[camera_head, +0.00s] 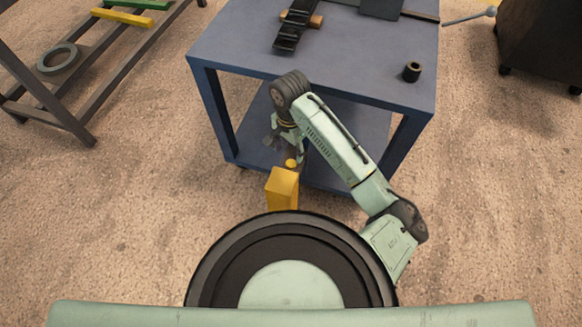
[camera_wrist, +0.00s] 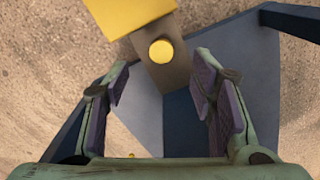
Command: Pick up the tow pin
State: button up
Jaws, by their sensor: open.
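A round yellow knob (camera_head: 291,163) stands at the top of a yellow block (camera_head: 283,186) in front of the blue table; it looks like the head of the tow pin, but I cannot be sure. The knob shows from above in the wrist view (camera_wrist: 161,51), over a grey-brown part beside the yellow block (camera_wrist: 128,14). Any shaft below the knob is hidden. My gripper (camera_head: 284,140) is open and empty, close to the knob. In the wrist view, the knob lies just beyond my gripper's fingertips (camera_wrist: 160,76), between their lines and not touched.
The blue table (camera_head: 240,50) carries a dark ring-shaped part (camera_head: 412,72) and a black ribbed strip (camera_head: 292,30). Its lower shelf (camera_head: 345,130) lies close behind my gripper. A rack (camera_head: 60,110) stands left and a dark cabinet (camera_head: 540,45) right.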

aim_at(290, 164)
notch_tip(290, 164, down, 8)
jog(key=shift+w+d+r+p, duration=0.1)
jog(key=shift+w+r+p, duration=0.1)
jog(key=shift+p, duration=0.1)
jog(key=shift+c, duration=0.2)
grip_shut()
dwell(0.5)
